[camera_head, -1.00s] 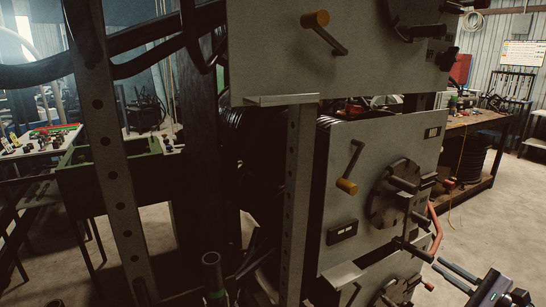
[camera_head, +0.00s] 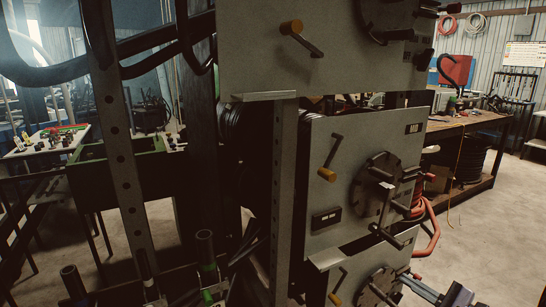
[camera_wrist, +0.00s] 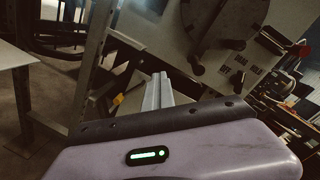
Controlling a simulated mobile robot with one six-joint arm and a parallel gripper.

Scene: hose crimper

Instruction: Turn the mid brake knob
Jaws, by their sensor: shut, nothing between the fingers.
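The middle grey panel (camera_head: 350,215) carries a crank lever with an orange-yellow knob (camera_head: 327,175) hanging at its lower end. To its right is a dark round disc with several stub handles (camera_head: 365,200). I cannot tell which of these is the brake knob. My gripper (camera_head: 418,289) is at the lower right of the head view, partly cut off, in front of the lower panel's right side. In the wrist view my gripper's fingers (camera_wrist: 163,76) are shut together and empty, below a large dark disc (camera_wrist: 215,30) on a grey panel. No contact with a knob is visible.
Similar upper (camera_head: 260,60) and lower (camera_head: 345,275) panels stand above and below. A perforated upright post (camera_head: 281,190) is left of the middle panel. A red hose (camera_head: 432,225) curves at its right. A workbench (camera_head: 465,125) stands behind; open floor lies right.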

